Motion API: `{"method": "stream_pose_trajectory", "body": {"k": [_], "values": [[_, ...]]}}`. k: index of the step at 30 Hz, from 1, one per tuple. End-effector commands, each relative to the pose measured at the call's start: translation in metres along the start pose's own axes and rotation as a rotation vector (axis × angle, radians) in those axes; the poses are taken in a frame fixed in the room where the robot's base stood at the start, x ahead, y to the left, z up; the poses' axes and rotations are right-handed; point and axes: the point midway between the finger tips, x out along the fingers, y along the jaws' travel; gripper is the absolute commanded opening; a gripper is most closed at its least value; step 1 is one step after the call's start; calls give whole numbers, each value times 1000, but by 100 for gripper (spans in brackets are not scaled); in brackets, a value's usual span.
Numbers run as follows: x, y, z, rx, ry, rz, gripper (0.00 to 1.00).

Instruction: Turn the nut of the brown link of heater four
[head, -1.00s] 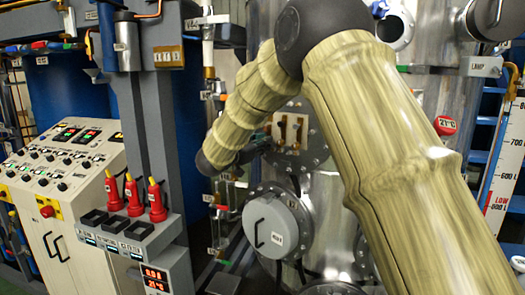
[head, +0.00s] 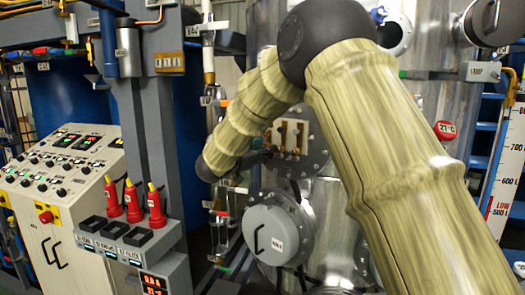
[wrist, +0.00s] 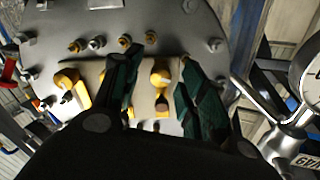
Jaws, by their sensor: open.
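The heater flange (head: 313,158) is a round grey plate with bolts around its rim; it also fills the upper wrist view (wrist: 203,22). A pale terminal block (head: 273,133) on it carries brown-brass links and nuts. In the wrist view one brass nut and link (wrist: 160,77) lies between my gripper's fingers (wrist: 160,68), apart from both as far as I can tell. Another brass piece (wrist: 68,78) is left of the fingers. My gripper is open, its dark fingers either side of the middle piece. I cannot read which link is heater four's. In the head view the dark gripper (head: 250,159) is small and partly unclear.
A round grey cover with a handle (head: 277,235) is below the flange. A pressure gauge (wrist: 305,80) stands close at the right in the wrist view. A control console (head: 60,185) and red bottles (head: 133,203) are at left.

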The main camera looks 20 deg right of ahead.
Motion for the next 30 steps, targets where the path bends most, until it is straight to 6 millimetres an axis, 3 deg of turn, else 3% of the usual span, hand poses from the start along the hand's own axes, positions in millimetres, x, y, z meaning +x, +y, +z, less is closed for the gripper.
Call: {"method": "stream_pose_trajectory", "body": {"k": [7, 21, 30], "values": [[-15, -1, -1, 0, 1, -2, 42], [-96, 0, 0, -1, 0, -2, 42], [-119, 1, 0, 0, 0, 0, 42]]}}
